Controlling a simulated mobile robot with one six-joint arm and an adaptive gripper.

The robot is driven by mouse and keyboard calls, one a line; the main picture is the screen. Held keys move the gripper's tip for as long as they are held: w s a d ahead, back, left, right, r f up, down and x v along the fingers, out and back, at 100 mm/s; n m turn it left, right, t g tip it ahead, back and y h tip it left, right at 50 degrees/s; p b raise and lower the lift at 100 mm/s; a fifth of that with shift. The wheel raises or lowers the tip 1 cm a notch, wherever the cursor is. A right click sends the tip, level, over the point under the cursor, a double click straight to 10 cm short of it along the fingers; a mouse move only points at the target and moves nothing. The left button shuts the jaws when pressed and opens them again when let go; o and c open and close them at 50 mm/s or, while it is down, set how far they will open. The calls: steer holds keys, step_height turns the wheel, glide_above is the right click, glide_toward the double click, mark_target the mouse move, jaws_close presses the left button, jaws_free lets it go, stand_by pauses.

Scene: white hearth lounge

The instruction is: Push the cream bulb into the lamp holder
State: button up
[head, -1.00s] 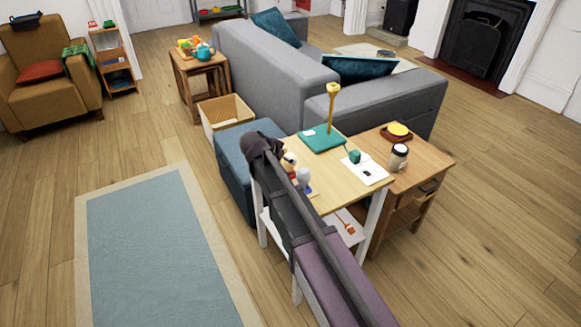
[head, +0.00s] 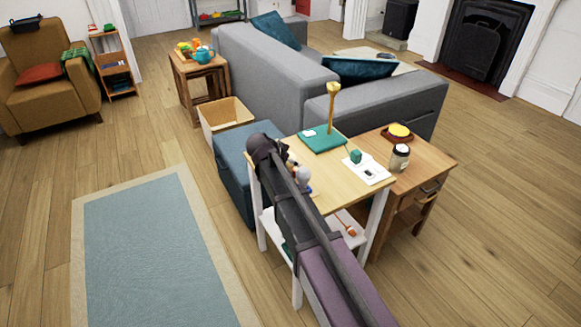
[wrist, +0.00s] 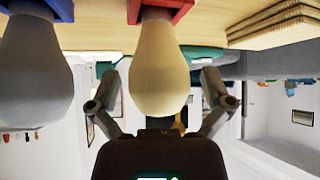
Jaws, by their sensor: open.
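The cream bulb (wrist: 160,65) stands at the middle of the wrist view, where the scene is upside down. Its narrow end sits in a red block (wrist: 168,12) on the wooden table. My gripper (wrist: 160,85) is open, with one finger on each side of the bulb and gaps visible between. A greyish-white bulb (wrist: 35,70) in a blue block stands left of it; it also shows in the head view (head: 303,179). A gold upright post on a teal base (head: 332,108), perhaps the lamp holder, stands at the table's back. My arm mostly hides the cream bulb in the head view.
On the light wooden table (head: 325,185) a white sheet (head: 371,174) bears a small green object (head: 355,157). A lidded jar (head: 399,157) and a yellow-topped dish (head: 400,133) stand on the side table. A blue ottoman (head: 232,172) and grey sofa (head: 270,80) are close by.

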steer(key=shift+b+x, duration=0.35)
steer(key=shift+x, duration=0.45)
steer(key=c, duration=1.1)
